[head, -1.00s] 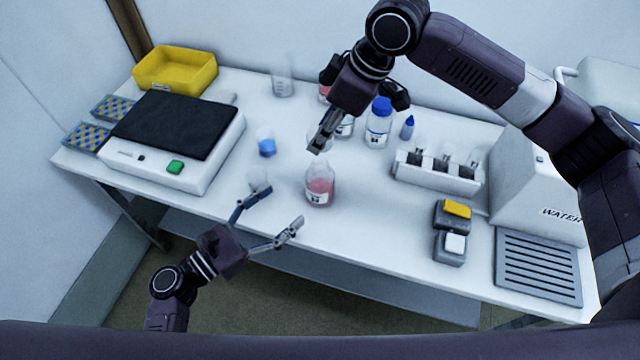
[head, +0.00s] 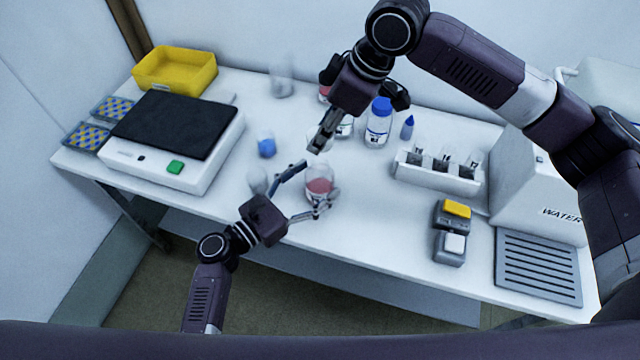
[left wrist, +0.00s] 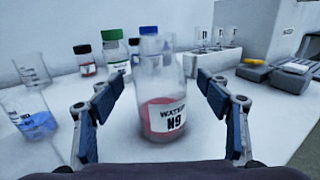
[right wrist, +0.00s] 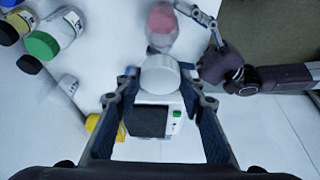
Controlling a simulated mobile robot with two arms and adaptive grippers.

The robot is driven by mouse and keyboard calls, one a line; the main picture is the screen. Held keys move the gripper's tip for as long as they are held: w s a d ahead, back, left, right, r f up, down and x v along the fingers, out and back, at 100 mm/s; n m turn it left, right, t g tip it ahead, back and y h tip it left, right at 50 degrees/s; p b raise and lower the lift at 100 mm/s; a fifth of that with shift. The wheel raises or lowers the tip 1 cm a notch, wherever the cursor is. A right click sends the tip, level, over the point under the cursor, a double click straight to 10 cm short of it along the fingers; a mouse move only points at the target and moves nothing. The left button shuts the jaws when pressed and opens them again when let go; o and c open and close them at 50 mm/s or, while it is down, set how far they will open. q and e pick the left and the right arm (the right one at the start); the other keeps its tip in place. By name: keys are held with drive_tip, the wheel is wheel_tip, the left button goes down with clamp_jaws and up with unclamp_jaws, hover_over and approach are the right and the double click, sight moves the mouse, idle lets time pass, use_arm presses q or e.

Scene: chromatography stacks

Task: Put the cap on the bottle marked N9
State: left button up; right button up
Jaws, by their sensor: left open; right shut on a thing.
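The bottle marked N9 (head: 319,187) stands upright on the bench, clear glass with pink liquid and no cap on its mouth. In the left wrist view its label reads N9 (left wrist: 166,116). My left gripper (head: 312,188) is open, its fingers on either side of the bottle; in the left wrist view gaps show between the fingers and the glass. My right gripper (head: 319,147) is shut on a white round cap (right wrist: 160,75) and holds it above and behind the bottle. The cap is mostly hidden by the fingers in the head view.
A blue-capped bottle (head: 379,122) and a vial rack (head: 438,172) are behind right. A scale (head: 175,140) is at left.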

sight(323, 158)
use_arm(q)
drive_tip(key=shift+x, duration=0.9)
drive_tip(key=c, duration=1.8)
use_arm(e)
drive_tip(key=shift+f, duration=2.45)
drive_tip(key=shift+f, duration=0.1)
drive_tip(key=shift+f, duration=0.8)
drive_tip(key=shift+f, duration=0.55)
